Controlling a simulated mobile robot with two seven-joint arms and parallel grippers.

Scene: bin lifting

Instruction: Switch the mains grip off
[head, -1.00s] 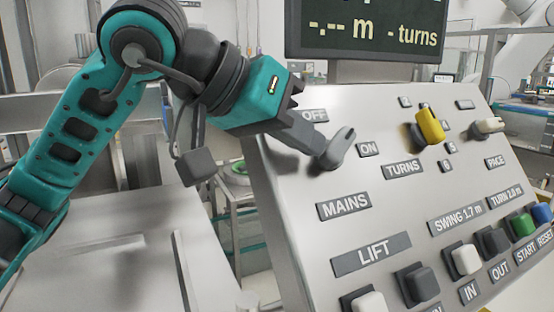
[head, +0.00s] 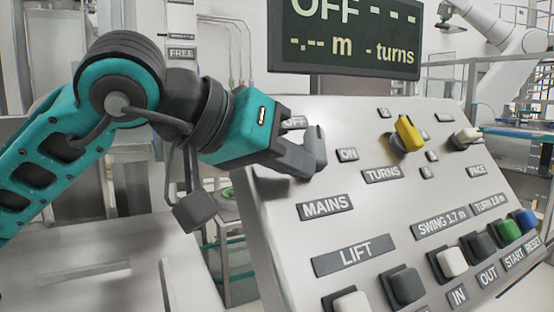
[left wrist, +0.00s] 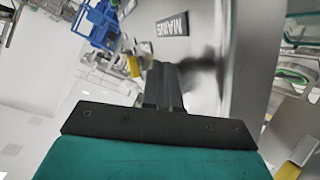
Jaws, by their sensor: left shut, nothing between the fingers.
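The mains grip (head: 317,148), a grey lever knob, sits on the sloped panel above the MAINS label (head: 325,206). It stands nearly upright, its tip between the partly hidden OFF label (head: 294,122) and the ON label (head: 347,154). My left gripper (head: 298,160) is shut and empty, its fingertips against or very close to the left side of the grip; contact is hard to tell. In the left wrist view the shut fingers (left wrist: 162,85) show before the panel, and the grip cannot be made out. The display (head: 345,35) reads OFF on its upper line. My right gripper is out of view.
The panel's left edge lies below my left gripper.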

